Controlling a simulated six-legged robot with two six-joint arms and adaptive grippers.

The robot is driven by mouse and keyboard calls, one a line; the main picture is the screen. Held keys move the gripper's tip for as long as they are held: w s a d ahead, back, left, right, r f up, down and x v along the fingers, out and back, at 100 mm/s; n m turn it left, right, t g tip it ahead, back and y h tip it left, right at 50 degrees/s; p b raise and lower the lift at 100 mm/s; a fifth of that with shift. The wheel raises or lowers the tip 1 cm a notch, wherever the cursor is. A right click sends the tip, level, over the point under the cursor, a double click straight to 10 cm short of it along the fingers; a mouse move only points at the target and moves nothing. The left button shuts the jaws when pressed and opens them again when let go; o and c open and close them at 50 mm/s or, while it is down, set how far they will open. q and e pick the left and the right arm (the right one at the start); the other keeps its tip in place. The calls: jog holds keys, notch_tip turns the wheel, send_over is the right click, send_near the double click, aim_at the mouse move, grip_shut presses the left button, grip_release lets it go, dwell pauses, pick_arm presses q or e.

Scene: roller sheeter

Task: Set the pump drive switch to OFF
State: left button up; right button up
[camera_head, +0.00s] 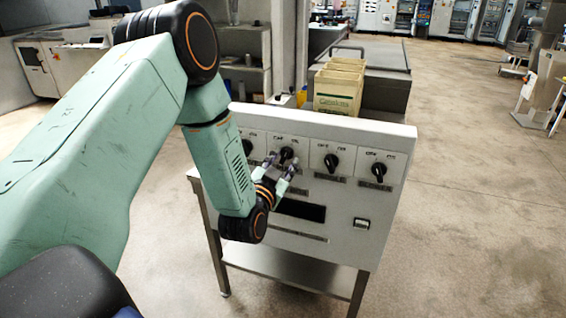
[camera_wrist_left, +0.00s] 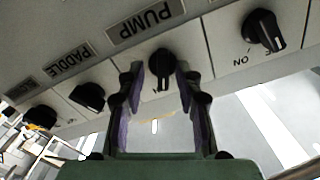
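The pump drive switch (camera_head: 286,153) is a black rotary knob, second from the left on the pale control panel (camera_head: 350,195). In the left wrist view, which shows the panel upside down, the knob (camera_wrist_left: 160,62) lies beside the PUMP label (camera_wrist_left: 146,20). My left gripper (camera_head: 281,163) is at the panel face, right at this knob. In the left wrist view its fingers (camera_wrist_left: 160,80) are apart, one on each side of the knob; I cannot tell whether they touch it. The position marks are mostly hidden, so the setting is unclear. My right gripper is not in view.
Other black knobs sit close by: one (camera_head: 247,147) to the left, the PADDLE knob (camera_head: 331,161) and another (camera_head: 379,170) to the right. A small rocker switch (camera_head: 361,224) is lower right.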

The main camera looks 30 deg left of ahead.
pick_arm(q)
jog(key=shift+s+a, duration=0.2)
jog(key=shift+a, duration=0.15)
jog(key=shift+c, duration=1.6)
jog(key=shift+w+d, duration=0.2)
jog(key=shift+d, duration=0.05)
jog(key=c, duration=0.3)
grip_shut()
jog(key=shift+s+a+f, duration=0.1)
jog(key=shift+a, duration=0.05)
